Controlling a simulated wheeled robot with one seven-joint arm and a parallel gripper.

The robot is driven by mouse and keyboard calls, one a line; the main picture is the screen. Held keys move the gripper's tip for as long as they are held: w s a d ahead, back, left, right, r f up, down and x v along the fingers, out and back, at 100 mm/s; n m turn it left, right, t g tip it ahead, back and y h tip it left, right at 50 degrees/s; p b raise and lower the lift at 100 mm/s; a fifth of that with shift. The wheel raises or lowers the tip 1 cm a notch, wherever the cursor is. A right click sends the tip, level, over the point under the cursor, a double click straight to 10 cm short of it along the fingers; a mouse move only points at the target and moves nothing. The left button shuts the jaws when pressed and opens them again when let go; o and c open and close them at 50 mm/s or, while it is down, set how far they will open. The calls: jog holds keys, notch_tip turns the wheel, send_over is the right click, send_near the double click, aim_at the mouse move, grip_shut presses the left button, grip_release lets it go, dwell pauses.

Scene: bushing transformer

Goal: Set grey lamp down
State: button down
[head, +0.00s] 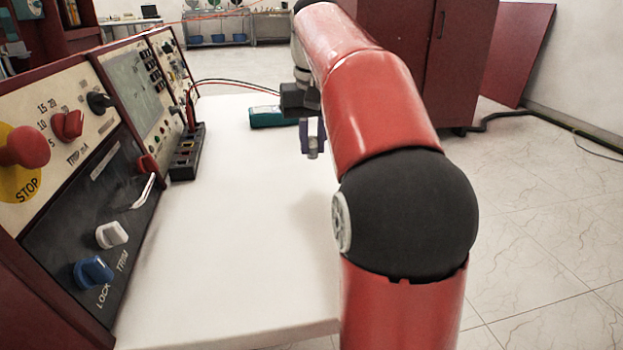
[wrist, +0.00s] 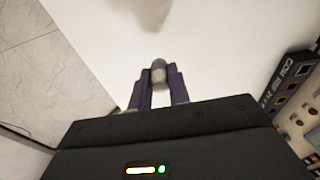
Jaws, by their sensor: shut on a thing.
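The grey lamp (wrist: 158,76) is a small, rounded grey piece between the two purple fingers of my gripper (wrist: 157,84) in the wrist view. My gripper is shut on it. In the head view my gripper (head: 312,140) hangs over the right side of the white table (head: 240,250), with the lamp (head: 312,153) at its fingertips. The lamp appears to be above the table top, with a soft shadow on the surface nearby. The exact gap is hard to tell.
A control panel (head: 120,90) with knobs and a STOP button lines the table's left side. A black socket block (head: 187,152) stands before it. A teal device (head: 268,116) lies behind my gripper. The middle and front of the table are clear.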

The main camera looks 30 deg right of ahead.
aim_at(313, 158)
jog(key=shift+f+b, duration=0.7)
jog(key=shift+f, duration=2.2)
jog(key=shift+f, duration=0.1)
jog(key=c, duration=1.3)
grip_release()
jog(key=r+p, duration=0.1)
jog(key=r, duration=0.3)
jog(key=s+r+p, duration=0.1)
jog(key=r, duration=0.3)
jog(key=r+p, duration=0.2)
jog(key=r, duration=0.1)
jog(key=shift+s+a+r, duration=0.15)
jog(key=shift+a+r, duration=0.05)
jog(key=shift+r, duration=0.4)
jog(key=shift+s, duration=0.1)
